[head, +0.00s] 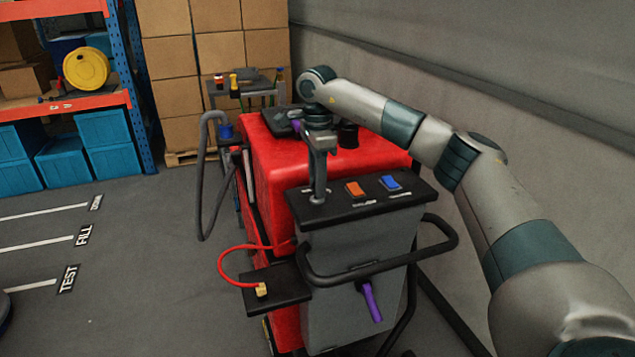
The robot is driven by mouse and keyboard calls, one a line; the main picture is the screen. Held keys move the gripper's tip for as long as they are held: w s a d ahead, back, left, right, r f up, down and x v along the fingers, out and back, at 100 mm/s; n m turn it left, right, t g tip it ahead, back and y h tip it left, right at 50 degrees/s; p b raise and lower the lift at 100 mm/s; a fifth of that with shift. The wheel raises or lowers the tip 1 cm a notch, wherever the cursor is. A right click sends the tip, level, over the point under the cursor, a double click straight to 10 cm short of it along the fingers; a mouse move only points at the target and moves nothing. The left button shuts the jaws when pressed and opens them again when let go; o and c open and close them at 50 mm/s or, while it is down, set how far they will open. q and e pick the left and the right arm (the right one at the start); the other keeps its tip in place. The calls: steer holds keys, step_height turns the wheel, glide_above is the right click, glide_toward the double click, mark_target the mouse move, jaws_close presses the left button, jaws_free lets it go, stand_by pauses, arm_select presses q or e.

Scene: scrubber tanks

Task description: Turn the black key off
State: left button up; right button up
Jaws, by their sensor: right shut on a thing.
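The scrubber machine (258,190) has a red body and a grey front, with a black control panel (361,205) on top of the front. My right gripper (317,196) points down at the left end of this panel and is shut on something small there. The fingers hide most of what they hold; it sits where the black key would be, and its turned position cannot be made out. My left gripper is not in view.
An orange switch (355,188) and a blue switch (390,183) sit on the panel right of my gripper. A black handlebar (375,268) juts out in front. A red cable (222,268) loops to a side shelf (278,290). A wall stands close on the right; the floor at left is open.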

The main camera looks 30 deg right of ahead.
stand_by(0.4)
steer(key=o, duration=1)
steer(key=shift+o, duration=0.2)
steer(key=shift+r, duration=0.15)
